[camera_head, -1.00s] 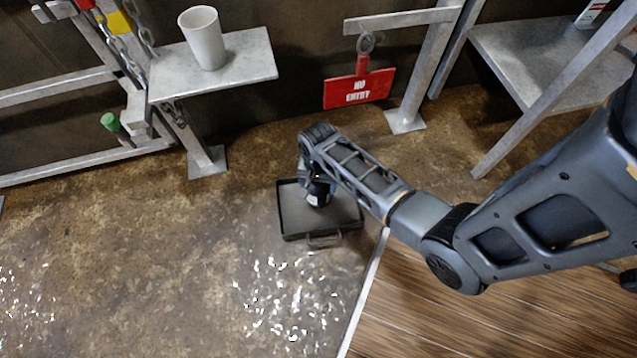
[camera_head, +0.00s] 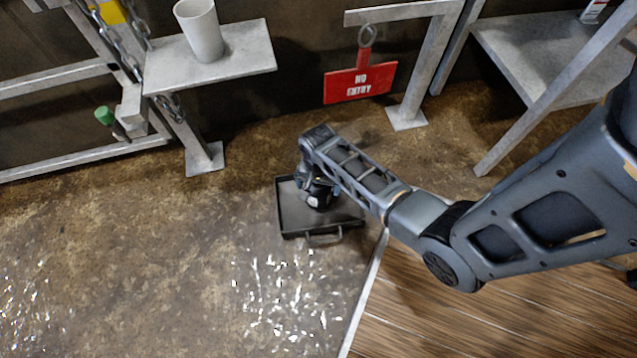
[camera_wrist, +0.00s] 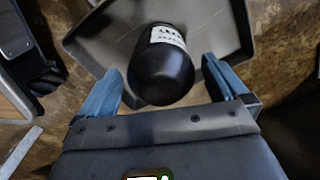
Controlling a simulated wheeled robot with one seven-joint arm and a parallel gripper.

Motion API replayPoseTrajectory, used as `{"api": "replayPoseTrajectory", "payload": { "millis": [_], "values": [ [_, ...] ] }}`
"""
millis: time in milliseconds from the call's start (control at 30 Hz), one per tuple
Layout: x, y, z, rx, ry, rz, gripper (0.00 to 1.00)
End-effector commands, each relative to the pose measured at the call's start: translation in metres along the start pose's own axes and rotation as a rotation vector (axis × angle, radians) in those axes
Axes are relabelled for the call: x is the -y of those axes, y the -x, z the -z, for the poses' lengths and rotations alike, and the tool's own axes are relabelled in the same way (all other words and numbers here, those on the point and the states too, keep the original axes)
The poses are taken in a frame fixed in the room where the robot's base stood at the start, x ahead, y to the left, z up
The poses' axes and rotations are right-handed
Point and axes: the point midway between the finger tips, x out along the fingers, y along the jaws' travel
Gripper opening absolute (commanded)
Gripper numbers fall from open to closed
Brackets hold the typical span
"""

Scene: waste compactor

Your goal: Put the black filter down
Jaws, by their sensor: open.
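The black filter (camera_wrist: 162,72), a rounded black cylinder with a white label, is at a dark tray (camera_wrist: 215,20) in the wrist view. My gripper (camera_wrist: 162,82) is open, with one blue finger on each side of the filter and a visible gap on both sides. In the head view the dark tray (camera_head: 345,218) lies on the floor with its handle toward the front. The filter (camera_head: 318,196) appears over the tray's middle, partly hidden by my gripper. Whether its base rests fully on the tray is hard to see.
A white cup (camera_head: 200,32) stands on a metal shelf (camera_head: 235,58) at upper left. A red "NO ENTRY" sign (camera_head: 360,83) hangs from a metal frame behind the tray. A metal shelf unit (camera_head: 530,60) stands at right. The floor (camera_head: 150,230) left of the tray is clear.

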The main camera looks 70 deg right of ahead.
Motion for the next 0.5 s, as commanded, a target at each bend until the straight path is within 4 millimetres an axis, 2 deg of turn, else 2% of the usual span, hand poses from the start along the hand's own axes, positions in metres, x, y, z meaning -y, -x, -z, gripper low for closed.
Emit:
{"api": "replayPoseTrajectory", "payload": {
  "millis": [133,233,500],
  "values": [
    [0.0,0.004,0.0,-0.001,0.0,0.001,1.0],
    [0.0,0.016,0.0,-0.001,0.0,0.001,1.0],
    [0.0,0.072,0.0,-0.002,0.0,0.001,1.0]
  ]
}}
